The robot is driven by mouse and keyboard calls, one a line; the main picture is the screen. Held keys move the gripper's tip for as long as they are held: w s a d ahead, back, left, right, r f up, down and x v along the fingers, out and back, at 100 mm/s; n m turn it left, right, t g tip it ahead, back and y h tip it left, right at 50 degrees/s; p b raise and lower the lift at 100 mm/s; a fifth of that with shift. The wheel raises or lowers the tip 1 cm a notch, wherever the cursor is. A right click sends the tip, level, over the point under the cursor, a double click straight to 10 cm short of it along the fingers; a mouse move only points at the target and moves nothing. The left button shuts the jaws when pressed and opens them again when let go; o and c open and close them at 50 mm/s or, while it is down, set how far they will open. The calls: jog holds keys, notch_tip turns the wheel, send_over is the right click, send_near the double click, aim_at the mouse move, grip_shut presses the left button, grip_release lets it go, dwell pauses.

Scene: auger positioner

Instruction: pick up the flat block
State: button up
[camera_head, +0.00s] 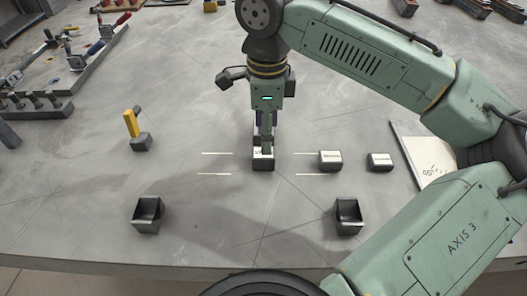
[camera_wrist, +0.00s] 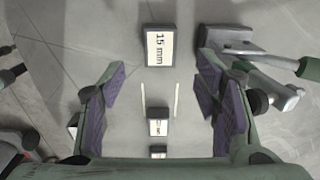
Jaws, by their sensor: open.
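Three dark blocks with pale labelled tops lie in a row across the grey table. The left block (camera_head: 263,164) is under my gripper (camera_head: 264,148) and partly hidden by it. The middle block (camera_head: 330,160) and the right block (camera_head: 380,162) stand apart to its right. In the wrist view a block marked "15 mm" (camera_wrist: 158,48) lies at the top centre, with two smaller-looking blocks (camera_wrist: 158,122) (camera_wrist: 158,151) below it. My fingers are spread wide with nothing between their pads. Which block is flattest is hard to tell.
Two dark open bins (camera_head: 147,214) (camera_head: 349,216) stand toward the front. A yellow-handled tool (camera_head: 133,124) is at the left, and a white lettered panel (camera_head: 430,155) lies at the right. Clamps and racks sit at the back left. White lines mark the table beside the left block.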

jog(key=shift+a+f+p, duration=0.15)
jog(key=shift+f+p, duration=0.1)
jog(key=shift+f, duration=1.1)
jog(key=shift+a+f+p, duration=0.15)
jog(key=shift+f+p, duration=0.05)
jog(key=shift+f, duration=1.1)
grip_shut()
